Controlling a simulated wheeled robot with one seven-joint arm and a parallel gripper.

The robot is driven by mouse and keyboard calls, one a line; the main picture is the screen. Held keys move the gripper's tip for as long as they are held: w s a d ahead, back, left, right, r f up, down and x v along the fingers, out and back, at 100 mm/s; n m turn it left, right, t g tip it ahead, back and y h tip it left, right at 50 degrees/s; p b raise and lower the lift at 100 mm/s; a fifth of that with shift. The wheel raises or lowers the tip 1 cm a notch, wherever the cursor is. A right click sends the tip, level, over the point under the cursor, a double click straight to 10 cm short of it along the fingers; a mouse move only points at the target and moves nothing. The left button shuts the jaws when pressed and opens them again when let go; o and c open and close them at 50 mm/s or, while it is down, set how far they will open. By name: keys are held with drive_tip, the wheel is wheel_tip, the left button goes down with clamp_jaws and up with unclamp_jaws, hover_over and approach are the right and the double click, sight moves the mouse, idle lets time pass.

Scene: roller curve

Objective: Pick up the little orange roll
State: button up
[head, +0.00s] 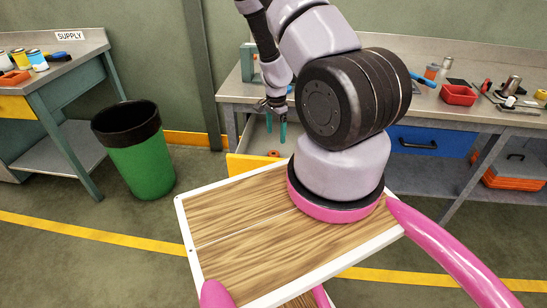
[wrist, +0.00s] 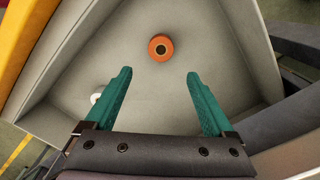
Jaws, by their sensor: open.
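The little orange roll (wrist: 153,49) stands on the grey floor of an open drawer, its dark round hole facing up, in the upper middle of the wrist view. In the head view, part of the orange roll (head: 273,153) shows inside the drawer. My gripper (wrist: 158,74) is open and empty, with two teal fingers spread apart. In the wrist view the roll lies beyond the fingertips, roughly centred between them. In the head view my gripper (head: 276,136) hangs pointing down above the drawer, apart from the roll.
The open drawer (head: 247,164) has a yellow front and grey walls. A small white item (wrist: 96,97) lies near the left finger in the wrist view. The workbench (head: 225,92) stands behind, with a red bin (head: 458,96) on it. A green trash bin (head: 140,165) stands left.

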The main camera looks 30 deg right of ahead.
hover_over(274, 153)
drive_tip(key=f, duration=0.2)
drive_tip(key=d+f, duration=0.1)
drive_tip(key=f, duration=0.1)
drive_tip(key=shift+f, duration=0.2)
drive_tip(key=f, duration=0.2)
drive_tip(key=a+f, duration=0.1)
drive_tip(key=f, duration=0.2)
drive_tip(key=shift+a+f, duration=0.1)
clamp_jaws()
